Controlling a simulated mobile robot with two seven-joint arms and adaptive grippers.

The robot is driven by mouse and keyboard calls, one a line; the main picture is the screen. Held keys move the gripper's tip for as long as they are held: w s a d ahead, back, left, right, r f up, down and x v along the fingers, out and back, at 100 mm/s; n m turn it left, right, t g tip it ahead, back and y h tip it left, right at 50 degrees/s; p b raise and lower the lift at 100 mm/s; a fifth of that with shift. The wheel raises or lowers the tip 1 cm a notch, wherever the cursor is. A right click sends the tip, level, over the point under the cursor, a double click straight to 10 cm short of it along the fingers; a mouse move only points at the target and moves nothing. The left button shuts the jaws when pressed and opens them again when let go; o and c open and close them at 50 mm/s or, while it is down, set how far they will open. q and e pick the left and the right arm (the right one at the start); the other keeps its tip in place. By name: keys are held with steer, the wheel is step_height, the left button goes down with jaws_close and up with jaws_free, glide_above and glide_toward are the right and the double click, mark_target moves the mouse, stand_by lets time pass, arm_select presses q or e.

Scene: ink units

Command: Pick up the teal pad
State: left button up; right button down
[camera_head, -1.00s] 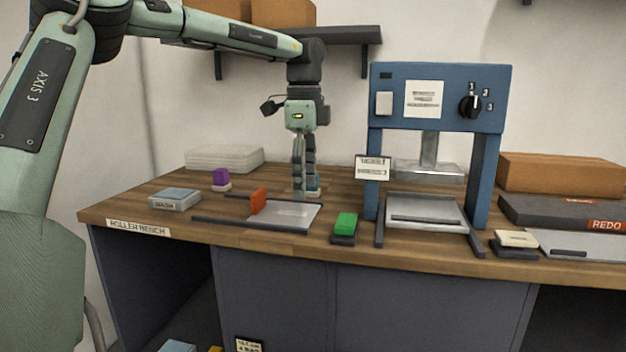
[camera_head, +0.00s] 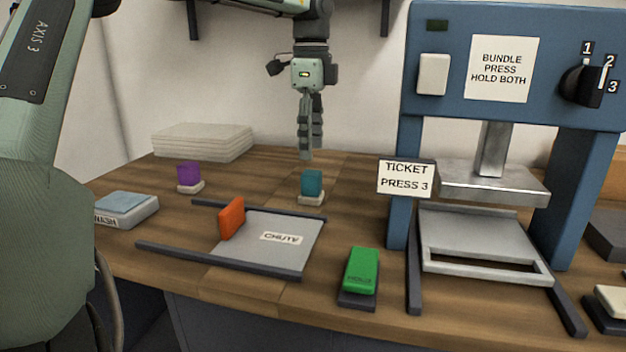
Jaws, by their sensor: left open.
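The teal pad (camera_head: 312,183) stands upright on a small pale base on the wooden bench, just behind the grey chute plate. My left gripper (camera_head: 306,156) points down above it, apart from it, with its fingertips a little higher than the pad's top. The gripper is open and holds nothing, though its fingers look close together from this angle. The pad's front shows fully. My right gripper is not in view.
The chute plate (camera_head: 272,247) with an orange block (camera_head: 231,218) lies in front. A purple pad (camera_head: 189,177) stands left, a green pad (camera_head: 361,270) front right. The blue press (camera_head: 407,150) with its ticket sign (camera_head: 405,179) stands right. White sheets (camera_head: 203,142) are stacked behind left.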

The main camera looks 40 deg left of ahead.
mark_target(311, 172)
arm_select(q)
steer(key=shift+w+f, duration=0.1)
steer(key=shift+f, duration=0.45)
step_height(311, 172, down, 2)
steer(key=shift+f, duration=0.1)
step_height(311, 172, down, 4)
steer(key=shift+r+p, duration=0.15)
steer(key=shift+p, duration=0.15)
steer(key=shift+f, duration=0.3)
steer(key=c, duration=1.3)
steer(key=shift+o, duration=0.2)
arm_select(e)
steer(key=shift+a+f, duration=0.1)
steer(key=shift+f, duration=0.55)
arm_select(q)
steer(key=shift+r, duration=0.15)
